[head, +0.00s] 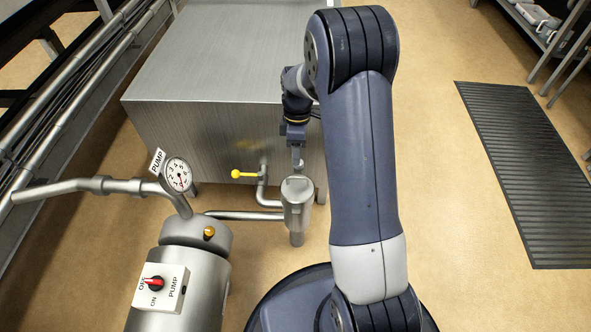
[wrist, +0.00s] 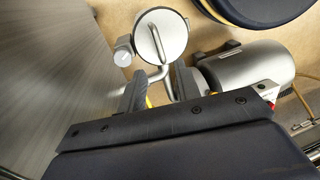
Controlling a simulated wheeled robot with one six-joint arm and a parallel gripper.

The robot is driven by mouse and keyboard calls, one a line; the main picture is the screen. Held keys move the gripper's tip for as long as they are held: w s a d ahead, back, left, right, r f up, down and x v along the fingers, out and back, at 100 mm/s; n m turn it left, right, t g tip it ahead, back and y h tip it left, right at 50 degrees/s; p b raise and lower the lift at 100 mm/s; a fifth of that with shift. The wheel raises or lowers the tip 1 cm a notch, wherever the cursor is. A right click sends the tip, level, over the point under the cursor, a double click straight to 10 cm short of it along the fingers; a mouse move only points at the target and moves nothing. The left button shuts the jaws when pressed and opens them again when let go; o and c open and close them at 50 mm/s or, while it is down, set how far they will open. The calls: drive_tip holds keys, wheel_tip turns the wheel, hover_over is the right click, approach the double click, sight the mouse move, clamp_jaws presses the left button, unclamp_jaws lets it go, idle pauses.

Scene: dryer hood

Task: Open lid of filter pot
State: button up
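The filter pot (head: 297,215) is a small grey metal cylinder standing at the front right of the big steel box. Its round lid (head: 297,187) lies flat on top. In the wrist view the lid (wrist: 152,38) shows from above as a pale disc with a bar-shaped handle (wrist: 158,42) across it. A pale round knob (wrist: 122,58) sits beside the lid. My gripper (head: 297,165) points down above the pot. In the wrist view my gripper (wrist: 160,80) has its two fingers apart, with nothing held between them. Whether the fingertips touch anything cannot be told.
A yellow-handled valve (head: 243,174) and pipes are left of the pot. The steel box (head: 215,55) is behind. A pump (head: 190,270) with a gauge (head: 177,175) and red switch (head: 156,282) stands front left. Open floor lies right, with a dark mat (head: 522,165).

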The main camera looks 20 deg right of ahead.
drive_tip(key=b, duration=0.2)
hover_over(296, 183)
wheel_tip(296, 183, down, 7)
drive_tip(key=shift+r, duration=0.1)
drive_tip(key=shift+c, duration=0.5)
clamp_jaws()
